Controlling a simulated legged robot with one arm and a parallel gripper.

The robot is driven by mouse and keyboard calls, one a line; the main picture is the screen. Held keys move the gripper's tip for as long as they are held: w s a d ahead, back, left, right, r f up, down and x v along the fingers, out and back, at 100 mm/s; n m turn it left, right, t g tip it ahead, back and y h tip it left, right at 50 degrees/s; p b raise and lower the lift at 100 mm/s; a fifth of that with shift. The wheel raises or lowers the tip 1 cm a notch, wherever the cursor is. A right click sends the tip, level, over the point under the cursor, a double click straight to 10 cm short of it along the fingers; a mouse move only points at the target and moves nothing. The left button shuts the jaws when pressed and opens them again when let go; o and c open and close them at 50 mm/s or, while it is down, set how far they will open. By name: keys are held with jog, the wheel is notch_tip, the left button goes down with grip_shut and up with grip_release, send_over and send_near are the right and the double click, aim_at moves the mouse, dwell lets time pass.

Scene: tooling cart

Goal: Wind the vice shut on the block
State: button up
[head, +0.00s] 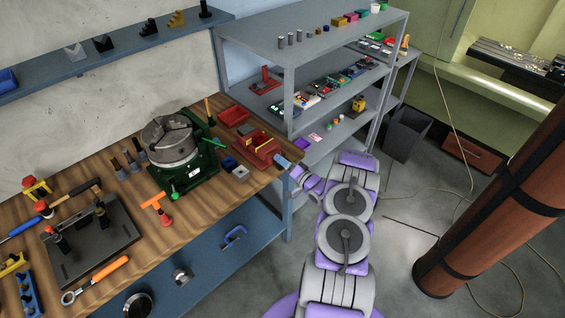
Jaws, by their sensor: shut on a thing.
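The red vice (252,152) sits on the wooden bench near its right front edge. A light blue cylindrical handle (281,160) sticks out from the vice's right side, over the bench edge. My gripper (290,167) is at the outer end of this handle and shut on it. The fingertips are small and partly hidden by my purple and grey arm, which reaches in from the lower right.
A green chuck fixture (172,143) stands left of the vice. A red tray (233,116) lies behind it. Grey shelves (296,57) rise behind. The floor right of my arm is open.

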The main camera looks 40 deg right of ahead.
jog(key=shift+s+d+f+m, duration=0.1)
jog(key=shift+d+m, duration=0.15)
jog(key=shift+m, duration=0.85)
jog(key=o, duration=0.9)
jog(key=shift+s, duration=0.1)
jog(key=shift+o, duration=0.3)
jog(key=shift+a, duration=0.1)
jog(key=shift+f, duration=0.1)
